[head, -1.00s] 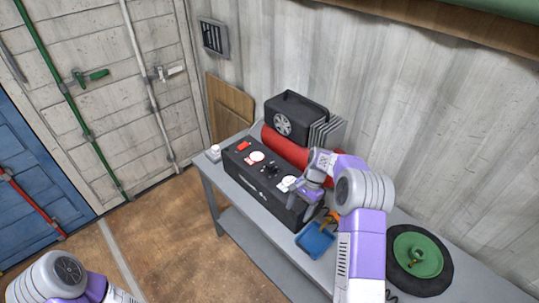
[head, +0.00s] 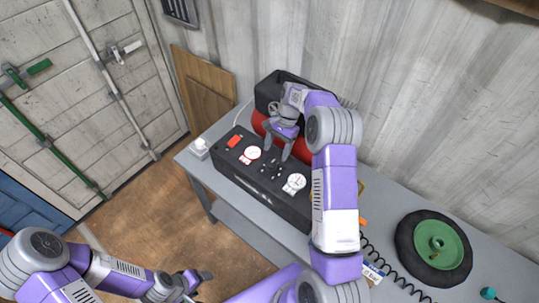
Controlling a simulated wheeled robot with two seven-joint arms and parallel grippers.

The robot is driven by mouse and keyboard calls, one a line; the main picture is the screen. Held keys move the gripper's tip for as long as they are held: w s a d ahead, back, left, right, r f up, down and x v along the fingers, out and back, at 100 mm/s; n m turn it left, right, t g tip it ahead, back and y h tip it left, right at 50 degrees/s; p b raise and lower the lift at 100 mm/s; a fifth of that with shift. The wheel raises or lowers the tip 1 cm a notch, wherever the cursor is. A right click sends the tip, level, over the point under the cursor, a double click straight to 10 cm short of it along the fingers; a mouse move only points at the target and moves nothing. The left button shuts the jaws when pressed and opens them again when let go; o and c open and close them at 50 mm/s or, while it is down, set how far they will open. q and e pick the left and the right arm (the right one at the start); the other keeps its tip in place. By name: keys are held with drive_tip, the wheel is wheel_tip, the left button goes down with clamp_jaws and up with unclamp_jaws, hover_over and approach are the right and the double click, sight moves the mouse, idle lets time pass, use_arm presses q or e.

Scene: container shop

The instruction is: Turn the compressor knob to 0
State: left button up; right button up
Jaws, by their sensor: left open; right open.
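The compressor (head: 247,180) is a black box with a red tank (head: 299,148) behind it, standing on the grey table. Its top panel has a red switch (head: 235,141), two white gauges (head: 252,153) (head: 294,183) and a small dark knob area (head: 270,168) between them. My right gripper (head: 277,154) is open, pointing down, with its fingertips just above the panel near the knob. I cannot tell whether it touches, and the knob's pointer is too small to read. My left gripper (head: 191,284) is open and empty, low at the bottom, away from the table.
A wheel with a green hub (head: 436,246) lies on the table (head: 385,210) at the right, beside a black coiled hose (head: 385,263). A small white item (head: 199,148) sits at the table's left corner. Wooden boards (head: 204,88) lean on the wall. The floor at left is clear.

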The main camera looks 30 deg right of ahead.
sight(272, 162)
drive_tip(key=x, duration=0.4)
drive_tip(key=shift+w+a+f, duration=0.1)
drive_tip(key=shift+f, duration=0.15)
drive_tip(key=shift+a+f, duration=0.2)
drive_tip(key=shift+f, duration=0.3)
drive_tip(key=c, duration=1.1)
drive_tip(key=shift+o, duration=0.2)
